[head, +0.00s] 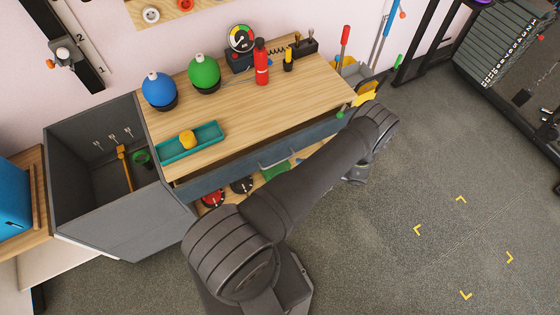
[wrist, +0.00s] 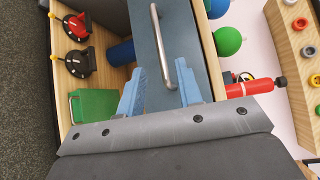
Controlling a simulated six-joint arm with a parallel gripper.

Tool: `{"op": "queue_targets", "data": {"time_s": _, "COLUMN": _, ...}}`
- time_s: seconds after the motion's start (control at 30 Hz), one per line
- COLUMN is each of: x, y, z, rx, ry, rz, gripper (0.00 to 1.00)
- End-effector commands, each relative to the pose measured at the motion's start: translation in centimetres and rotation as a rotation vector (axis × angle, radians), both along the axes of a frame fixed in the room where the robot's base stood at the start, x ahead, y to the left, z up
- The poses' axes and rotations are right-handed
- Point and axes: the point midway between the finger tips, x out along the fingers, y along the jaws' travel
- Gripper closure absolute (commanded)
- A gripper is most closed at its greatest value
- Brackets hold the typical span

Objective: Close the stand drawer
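The stand (head: 255,105) has a wooden top. Its blue-grey drawer (head: 215,178) sits under the front edge and stands out a little, with a dark gap behind its front panel. A metal bar handle (head: 277,160) is on the drawer front, and my arm hides the right part of the drawer. In the wrist view the drawer front (wrist: 175,35) and the handle (wrist: 160,50) are close ahead. My gripper (wrist: 161,80) is open, with its blue fingers on either side of the handle's near end. I cannot tell whether they touch it. The head view hides my fingers.
Below the drawer, a shelf holds red and black round items (wrist: 76,26) and a green box (wrist: 93,107). On top are a blue ball (head: 159,90), a green ball (head: 204,72), a red extinguisher (head: 261,65) and a teal tray (head: 173,149). The floor (head: 430,190) at right is clear.

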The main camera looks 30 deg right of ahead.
Motion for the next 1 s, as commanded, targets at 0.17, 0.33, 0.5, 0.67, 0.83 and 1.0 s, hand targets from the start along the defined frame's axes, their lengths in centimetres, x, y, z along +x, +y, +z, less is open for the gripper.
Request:
{"op": "queue_targets", "data": {"time_s": 0.17, "x": 2.8, "y": 3.0, "z": -0.5, "rx": 0.001, "ry": 0.001, "rz": 0.004, "gripper": 0.67}}
{"op": "queue_targets", "data": {"time_s": 0.33, "x": 4.9, "y": 5.1, "z": -1.0, "rx": 0.001, "ry": 0.001, "rz": 0.003, "gripper": 0.67}}
{"op": "queue_targets", "data": {"time_s": 0.5, "x": 6.1, "y": 6.3, "z": -1.2, "rx": 0.0, "ry": 0.0, "rz": 0.001, "gripper": 0.67}}
{"op": "queue_targets", "data": {"time_s": 0.67, "x": 6.5, "y": 6.7, "z": -1.3, "rx": 0.0, "ry": 0.0, "rz": 0.0, "gripper": 0.67}}
{"op": "queue_targets", "data": {"time_s": 0.83, "x": 6.5, "y": 6.7, "z": -1.3, "rx": 0.0, "ry": 0.0, "rz": -0.001, "gripper": 0.67}}
{"op": "queue_targets", "data": {"time_s": 1.0, "x": 6.5, "y": 6.7, "z": -1.3, "rx": 0.0, "ry": 0.0, "rz": -0.001, "gripper": 0.91}}
